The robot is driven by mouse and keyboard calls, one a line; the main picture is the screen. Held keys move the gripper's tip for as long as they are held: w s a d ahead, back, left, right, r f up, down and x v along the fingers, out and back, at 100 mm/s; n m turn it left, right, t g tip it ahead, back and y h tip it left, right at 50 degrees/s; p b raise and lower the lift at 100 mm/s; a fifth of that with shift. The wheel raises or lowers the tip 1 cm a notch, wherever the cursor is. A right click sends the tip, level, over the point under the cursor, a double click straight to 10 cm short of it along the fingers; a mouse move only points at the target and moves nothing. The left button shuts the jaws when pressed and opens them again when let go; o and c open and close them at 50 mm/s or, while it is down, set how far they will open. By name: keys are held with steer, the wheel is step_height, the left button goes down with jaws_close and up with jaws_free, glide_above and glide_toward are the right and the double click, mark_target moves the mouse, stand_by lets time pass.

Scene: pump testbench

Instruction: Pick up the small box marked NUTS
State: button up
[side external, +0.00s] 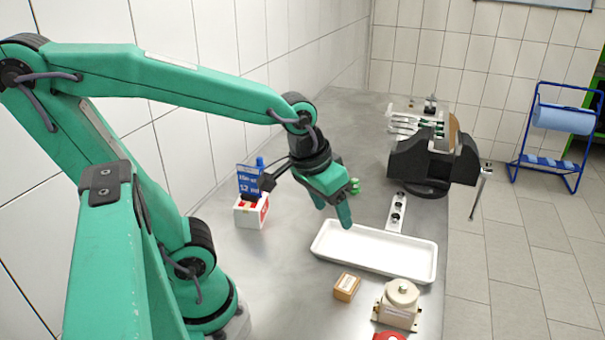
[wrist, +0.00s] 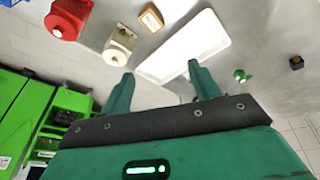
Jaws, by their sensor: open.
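The small box (side external: 346,287) is brown cardboard with a pale label and stands on the metal bench, in front of the white tray's near left corner. Its lettering is too small to read. It also shows in the wrist view (wrist: 151,18), at the top left of the tray. My gripper (side external: 333,213) is open and empty in the air, behind the box and near the tray's left end. In the wrist view, my two fingers (wrist: 161,80) stand apart with nothing between them.
A cream-coloured device (side external: 399,305) and a red part (side external: 389,336) stand close to the box's right. A black vise (side external: 430,165) is farther back. A white bin (side external: 249,213) stands at left. Bare bench lies left of the box.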

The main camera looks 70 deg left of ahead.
mark_target(348, 283)
steer(key=w+f+n+g, duration=0.1)
steer(key=f, duration=0.2)
steer(key=w+d+f+n+g, duration=0.1)
steer(key=f+n, duration=0.1)
steer(key=f, duration=0.2)
steer(key=w+d+f+n+g, duration=0.1)
steer(key=w+f, duration=0.1)
steer(key=f, duration=0.2)
steer(key=shift+d+f+g, duration=0.2)
steer(key=shift+f+g, duration=0.05)
steer(key=shift+g, duration=0.05)
steer(key=shift+d+f+n, duration=0.1)
steer(key=shift+f+n, duration=0.3)
steer(key=shift+f, duration=0.1)
steer(key=shift+f, duration=0.1)
steer(key=shift+f, duration=1.2)
steer(key=shift+f, duration=0.1)
steer(key=shift+w+a+f, duration=0.1)
steer(key=shift+f, duration=1.15)
steer(key=shift+a+f, duration=0.1)
steer(key=shift+f, duration=1.15)
steer(key=c, duration=1.1)
